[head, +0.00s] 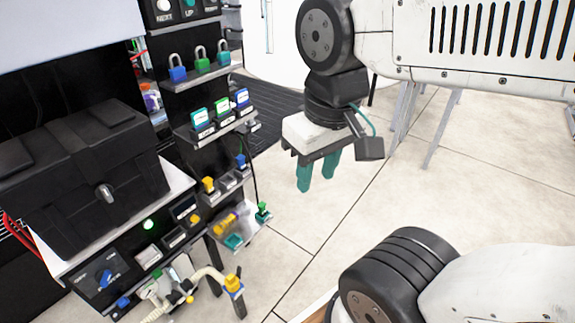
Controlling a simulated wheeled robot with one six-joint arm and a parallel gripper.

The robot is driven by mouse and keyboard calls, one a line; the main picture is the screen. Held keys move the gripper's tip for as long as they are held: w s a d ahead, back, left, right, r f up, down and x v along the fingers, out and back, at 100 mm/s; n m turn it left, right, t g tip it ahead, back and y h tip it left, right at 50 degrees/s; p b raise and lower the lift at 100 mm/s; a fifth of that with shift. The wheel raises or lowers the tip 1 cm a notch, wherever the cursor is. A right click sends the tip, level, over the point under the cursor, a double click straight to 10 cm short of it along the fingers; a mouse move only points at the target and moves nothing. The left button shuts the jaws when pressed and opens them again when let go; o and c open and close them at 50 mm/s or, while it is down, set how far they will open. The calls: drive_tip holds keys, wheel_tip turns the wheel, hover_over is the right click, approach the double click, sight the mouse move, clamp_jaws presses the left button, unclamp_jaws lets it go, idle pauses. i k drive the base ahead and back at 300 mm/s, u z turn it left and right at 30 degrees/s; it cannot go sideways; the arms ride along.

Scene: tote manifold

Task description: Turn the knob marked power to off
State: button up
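A blue knob (105,279) sits on a black panel (88,284) at the lower left of the head view, below the black case. Small white marks surround it; they are too small to read, so I cannot tell which position it points to. My gripper (318,181) hangs over the floor in the middle, well to the right of the panel and touching nothing. Its two teal fingers point down with a gap between them, open and empty.
A black case (80,165) stands above the panel. Shelves to its right hold padlocks (201,60), small labelled boxes (220,112) and coloured valves. A pale hose (205,275) with a yellow-blue fitting sticks out below. The tiled floor (440,200) is clear.

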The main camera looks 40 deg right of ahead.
sight(103, 277)
drive_tip(key=z, duration=2.15)
drive_tip(key=i, duration=2)
drive_tip(key=u, duration=3.2)
